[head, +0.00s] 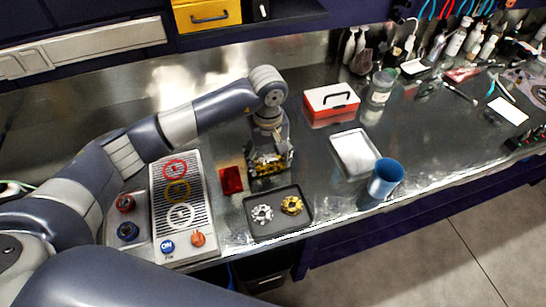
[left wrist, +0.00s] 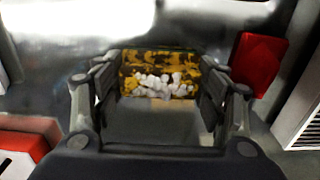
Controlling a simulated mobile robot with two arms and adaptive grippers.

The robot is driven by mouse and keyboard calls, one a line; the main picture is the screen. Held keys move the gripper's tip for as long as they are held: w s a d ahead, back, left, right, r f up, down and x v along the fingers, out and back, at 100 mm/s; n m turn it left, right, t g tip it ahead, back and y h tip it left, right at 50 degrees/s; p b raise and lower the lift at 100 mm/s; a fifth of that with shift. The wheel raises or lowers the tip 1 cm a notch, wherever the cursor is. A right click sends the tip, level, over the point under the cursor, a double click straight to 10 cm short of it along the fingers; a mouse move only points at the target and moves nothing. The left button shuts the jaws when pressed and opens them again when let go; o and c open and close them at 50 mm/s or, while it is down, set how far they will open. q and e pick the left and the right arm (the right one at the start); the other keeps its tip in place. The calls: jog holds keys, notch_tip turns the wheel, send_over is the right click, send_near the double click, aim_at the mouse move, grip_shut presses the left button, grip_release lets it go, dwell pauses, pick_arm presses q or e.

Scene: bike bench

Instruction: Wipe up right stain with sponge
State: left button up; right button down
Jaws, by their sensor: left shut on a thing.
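My left gripper (head: 270,168) reaches down to the metal bench in the middle of the head view. It is shut on the sponge (head: 268,169), a yellow block with dark blotches. In the left wrist view the sponge (left wrist: 160,70) sits between the fingers of the left gripper (left wrist: 158,95). White lumpy patches (left wrist: 160,88) show along its lower part; I cannot tell if they are on the sponge or the bench. No stain is clearly visible on the bare bench; the area under the sponge is hidden. My right gripper is not in view.
A red block (head: 231,180) lies just left of the gripper. A dark tray (head: 279,228) with two metal parts is in front of it. A red and white box (head: 331,103), white tray (head: 354,153) and blue cup (head: 385,178) stand to the right. A striped panel (head: 182,207) is left.

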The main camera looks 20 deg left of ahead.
pick_arm(q)
jog(key=shift+s+a, duration=0.5)
jog(key=shift+a, duration=0.15)
jog(key=shift+b, duration=0.4)
dwell(0.4)
jog(key=shift+w+d, duration=0.1)
jog(key=shift+w+d+f+b, duration=0.1)
jog(key=shift+w+d+b, duration=0.4)
jog(key=shift+d, duration=0.1)
jog(key=shift+w+d, duration=0.25)
jog(key=shift+d, duration=0.25)
jog(key=shift+b, duration=0.35)
jog(key=shift+a, duration=0.1)
